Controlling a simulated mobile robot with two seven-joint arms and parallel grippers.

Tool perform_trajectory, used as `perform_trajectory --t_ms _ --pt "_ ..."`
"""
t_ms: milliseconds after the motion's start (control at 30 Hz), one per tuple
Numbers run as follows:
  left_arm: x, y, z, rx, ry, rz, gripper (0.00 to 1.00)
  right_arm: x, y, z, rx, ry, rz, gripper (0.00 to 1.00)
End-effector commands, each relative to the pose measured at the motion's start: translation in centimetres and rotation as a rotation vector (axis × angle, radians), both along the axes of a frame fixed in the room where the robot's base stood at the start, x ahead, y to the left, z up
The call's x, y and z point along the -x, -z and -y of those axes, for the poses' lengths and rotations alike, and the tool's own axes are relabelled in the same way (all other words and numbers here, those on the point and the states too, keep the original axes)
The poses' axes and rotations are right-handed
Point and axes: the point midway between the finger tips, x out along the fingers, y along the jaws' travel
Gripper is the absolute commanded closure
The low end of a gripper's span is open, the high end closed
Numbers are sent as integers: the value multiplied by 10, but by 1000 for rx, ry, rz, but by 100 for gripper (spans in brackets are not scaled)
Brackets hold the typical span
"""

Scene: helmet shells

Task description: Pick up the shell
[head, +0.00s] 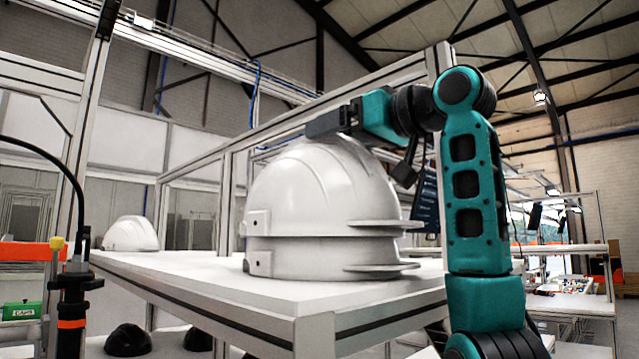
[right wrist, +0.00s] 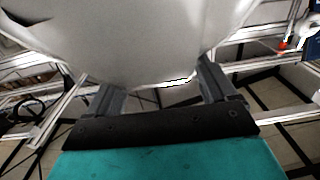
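Two white helmet shells are stacked, the upper shell (head: 320,190) nested over the lower shell (head: 320,258), on the white table (head: 200,280) in the middle of the head view. My right gripper (head: 322,125) is at the top of the upper shell, its arm coming from the right. In the right wrist view a white shell (right wrist: 140,40) fills the top. The two fingers of my right gripper (right wrist: 160,85) stand apart with the shell's lower edge between or just beyond them; I cannot tell whether they touch it. My left gripper is not in view.
Another white shell (head: 131,234) sits at the table's far left end. Black domes (head: 128,340) lie below the table's front edge. A metal frame post (head: 224,205) rises behind the stack.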

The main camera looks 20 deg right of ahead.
Motion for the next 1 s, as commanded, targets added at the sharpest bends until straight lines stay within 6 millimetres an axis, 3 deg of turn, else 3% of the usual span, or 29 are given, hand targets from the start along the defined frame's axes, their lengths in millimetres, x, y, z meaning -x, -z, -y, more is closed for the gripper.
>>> perform_trajectory --t_ms 67,867,1000 --pt "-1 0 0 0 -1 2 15 0 0 0 0 0 0 23" --pt "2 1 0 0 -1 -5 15 1 -1 1 0 0 1 99" --pt "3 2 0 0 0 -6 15 1 -2 1 -1 0 5 100"
